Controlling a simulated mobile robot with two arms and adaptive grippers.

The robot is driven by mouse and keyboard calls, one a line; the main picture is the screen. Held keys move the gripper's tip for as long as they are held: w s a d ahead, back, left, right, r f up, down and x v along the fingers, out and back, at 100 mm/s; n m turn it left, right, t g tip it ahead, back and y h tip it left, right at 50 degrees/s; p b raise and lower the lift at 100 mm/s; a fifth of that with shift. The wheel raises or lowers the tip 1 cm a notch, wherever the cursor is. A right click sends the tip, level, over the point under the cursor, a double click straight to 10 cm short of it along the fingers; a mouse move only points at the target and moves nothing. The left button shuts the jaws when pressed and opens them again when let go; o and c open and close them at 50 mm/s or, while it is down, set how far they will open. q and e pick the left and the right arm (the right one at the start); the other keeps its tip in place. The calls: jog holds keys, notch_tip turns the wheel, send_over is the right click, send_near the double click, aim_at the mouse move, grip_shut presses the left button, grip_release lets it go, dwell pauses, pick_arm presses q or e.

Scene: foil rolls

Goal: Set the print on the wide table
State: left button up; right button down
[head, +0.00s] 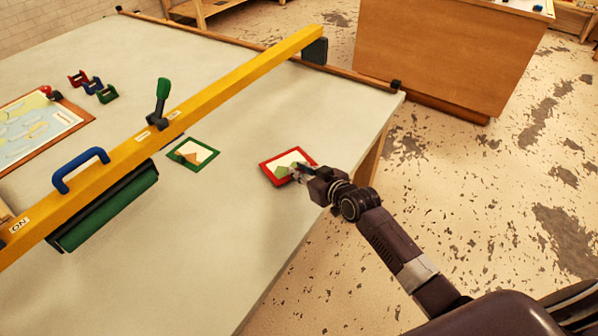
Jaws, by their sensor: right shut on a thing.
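The print (279,161) is a small red-bordered card with a white and green picture. It lies flat on, or just above, the right part of the wide pale-topped table (235,235); I cannot tell which. My right gripper (299,172) reaches in from the lower right and is shut on the print's right side. The fingertips cover a little of the card. A similar green-bordered print (194,153) lies on the table to its left. My left gripper is not in view.
A yellow beam (215,98) with a blue handle (80,168), a green lever (162,95) and a green roller (105,208) spans the table. A framed map (35,132) and small coloured holders (93,86) lie beyond it. A wooden cabinet (440,55) stands behind.

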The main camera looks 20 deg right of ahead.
jog(key=shift+f, duration=0.35)
jog(key=shift+f, duration=0.15)
jog(key=c, duration=1.8)
grip_release()
jog(key=shift+r, duration=0.3)
jog(key=shift+s+d+f, duration=0.1)
jog(key=shift+s, duration=0.2)
jog(key=v, duration=1.1)
jog(key=shift+s+d, duration=0.1)
jog(key=shift+s, duration=0.05)
